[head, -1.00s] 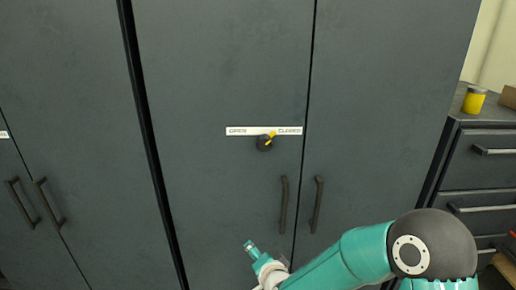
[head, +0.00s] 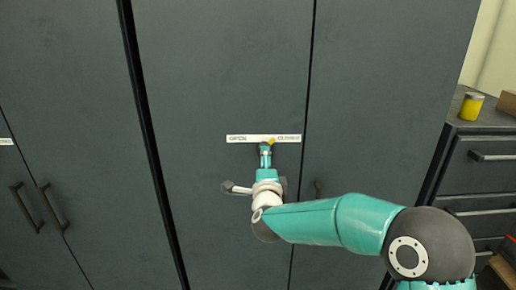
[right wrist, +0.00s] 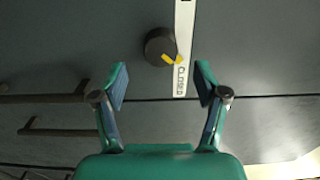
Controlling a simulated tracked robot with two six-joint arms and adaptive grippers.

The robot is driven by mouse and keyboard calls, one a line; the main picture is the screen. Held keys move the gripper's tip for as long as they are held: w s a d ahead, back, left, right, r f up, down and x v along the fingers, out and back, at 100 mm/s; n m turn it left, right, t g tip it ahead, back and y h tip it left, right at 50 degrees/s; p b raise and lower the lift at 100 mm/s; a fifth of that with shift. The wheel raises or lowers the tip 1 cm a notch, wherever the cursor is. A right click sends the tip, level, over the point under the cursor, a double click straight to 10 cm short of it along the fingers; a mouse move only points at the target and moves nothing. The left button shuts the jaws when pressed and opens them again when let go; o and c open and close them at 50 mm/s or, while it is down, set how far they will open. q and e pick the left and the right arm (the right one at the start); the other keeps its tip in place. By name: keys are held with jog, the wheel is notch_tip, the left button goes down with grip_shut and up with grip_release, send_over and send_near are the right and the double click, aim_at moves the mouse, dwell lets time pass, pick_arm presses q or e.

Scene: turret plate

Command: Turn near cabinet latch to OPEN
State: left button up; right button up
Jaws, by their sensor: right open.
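The latch is a round black knob (right wrist: 156,46) with a yellow pointer (right wrist: 171,59), seen in the right wrist view. The pointer is turned toward the word CLOSED on the white label strip (right wrist: 184,30). In the head view the label (head: 240,139) shows OPEN at left and CLOSED at right; only the yellow tip (head: 271,140) shows clearly, as my gripper hides most of the knob. My right gripper (right wrist: 162,80) is open, its fingers spread and empty, with the knob ahead of the gap between them. It also shows in the head view (head: 265,150), just below the label.
The dark cabinet door (head: 200,70) has a seam to the right of the label. Bar handles (right wrist: 55,132) lie below the latch, partly hidden by my arm in the head view. A drawer unit (head: 485,180) with a yellow jar (head: 471,106) stands at right.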

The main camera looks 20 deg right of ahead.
jog(key=p+x, duration=0.2)
jog(key=x, duration=0.4)
jog(key=shift+w+f, duration=0.1)
jog(key=shift+w, duration=0.1)
